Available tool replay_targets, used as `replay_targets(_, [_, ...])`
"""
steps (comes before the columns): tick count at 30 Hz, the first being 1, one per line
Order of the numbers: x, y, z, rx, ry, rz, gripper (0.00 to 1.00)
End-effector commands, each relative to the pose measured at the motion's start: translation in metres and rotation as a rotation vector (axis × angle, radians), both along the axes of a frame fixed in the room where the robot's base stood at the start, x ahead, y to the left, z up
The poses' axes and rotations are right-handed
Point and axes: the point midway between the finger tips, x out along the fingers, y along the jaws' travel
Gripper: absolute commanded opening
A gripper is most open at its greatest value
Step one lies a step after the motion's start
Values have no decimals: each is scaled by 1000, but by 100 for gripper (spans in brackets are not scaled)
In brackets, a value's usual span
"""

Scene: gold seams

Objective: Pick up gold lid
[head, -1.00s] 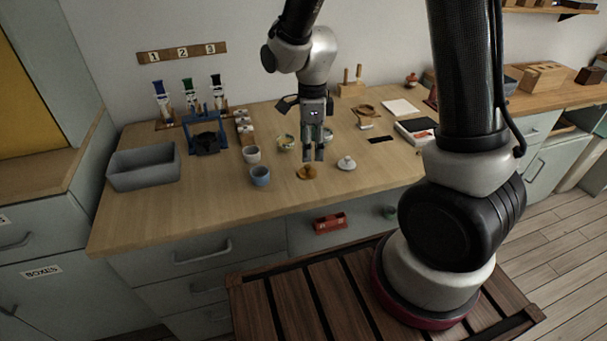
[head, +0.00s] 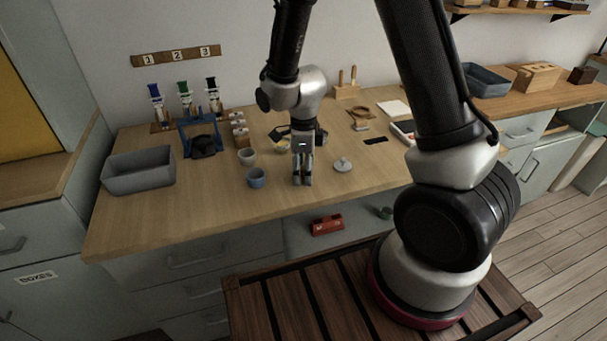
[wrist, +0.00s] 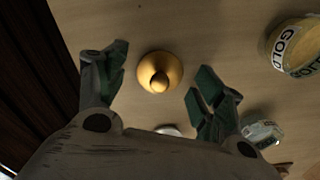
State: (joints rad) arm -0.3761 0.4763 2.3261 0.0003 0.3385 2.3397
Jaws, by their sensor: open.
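The gold lid (wrist: 160,72) is a round golden disc with a knob, lying on the wooden table in the wrist view. It sits between and a little beyond the fingertips of my open gripper (wrist: 157,85), with bare table around it. In the head view my gripper (head: 302,182) points down over the table and hides the lid. A bowl labelled "GOLD" (wrist: 292,45) shows at the right of the wrist view. Nothing is held between the fingers.
A white lid (head: 342,165) lies right of my gripper. A blue cup (head: 256,178) and a pale cup (head: 247,156) stand to its left. A grey bin (head: 138,174) is at the table's left. The table front (head: 200,215) is clear.

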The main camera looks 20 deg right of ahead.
Motion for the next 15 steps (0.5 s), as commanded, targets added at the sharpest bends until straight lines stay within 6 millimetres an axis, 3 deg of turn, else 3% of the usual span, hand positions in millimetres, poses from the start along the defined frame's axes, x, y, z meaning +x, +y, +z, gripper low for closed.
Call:
replay_targets(1, [0,0,0,0,0,0,69])
replay_targets(7, [0,0,0,0,0,0,35])
replay_targets(15, [0,0,0,0,0,0,34])
